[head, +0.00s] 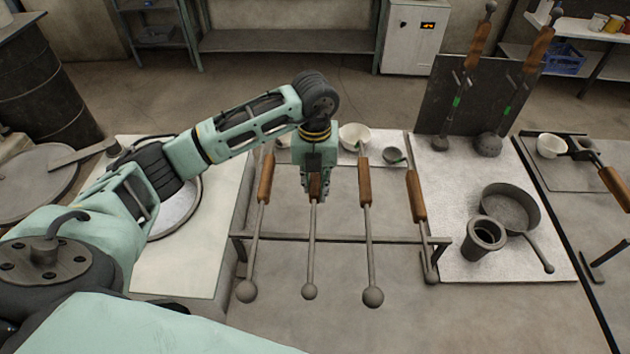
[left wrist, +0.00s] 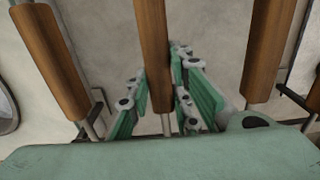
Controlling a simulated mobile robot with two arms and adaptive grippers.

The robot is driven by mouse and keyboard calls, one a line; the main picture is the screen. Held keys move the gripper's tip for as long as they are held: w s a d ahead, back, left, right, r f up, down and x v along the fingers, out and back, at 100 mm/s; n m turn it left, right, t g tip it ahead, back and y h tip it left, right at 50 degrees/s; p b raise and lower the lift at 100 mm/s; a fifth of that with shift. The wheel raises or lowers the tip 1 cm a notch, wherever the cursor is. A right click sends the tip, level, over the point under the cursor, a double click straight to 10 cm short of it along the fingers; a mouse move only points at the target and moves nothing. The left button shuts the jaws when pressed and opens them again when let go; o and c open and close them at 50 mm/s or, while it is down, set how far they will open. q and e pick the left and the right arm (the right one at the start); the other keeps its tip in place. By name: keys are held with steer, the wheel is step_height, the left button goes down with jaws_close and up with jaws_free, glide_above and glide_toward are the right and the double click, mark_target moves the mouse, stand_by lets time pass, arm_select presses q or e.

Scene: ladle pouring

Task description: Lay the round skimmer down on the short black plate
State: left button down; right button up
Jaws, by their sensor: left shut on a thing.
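Several long tools with wooden handles and metal rods rest in a row on a low rack. My left gripper (head: 314,196) is shut on the wooden handle of the second tool from the left, whose rod ends in a small round head (head: 309,291). In the left wrist view its green fingers (left wrist: 165,100) stand on both sides of this wooden handle (left wrist: 153,50). My right gripper is out of view.
Neighbouring handles (head: 365,182) stand close on both sides. The rack's bar (head: 335,239) runs beneath the rods. At the right are a pan (head: 511,207), a dark cup (head: 484,238) and an upright dark board (head: 432,105) with two tools leaning on it.

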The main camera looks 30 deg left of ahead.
arm_select(q)
steer(key=shift+f, duration=0.1)
steer(key=c, duration=1.5)
jaws_free()
steer(key=shift+s+f, duration=0.1)
steer(key=shift+f, duration=0.05)
step_height(320, 180, up, 19)
steer(key=p, duration=0.5)
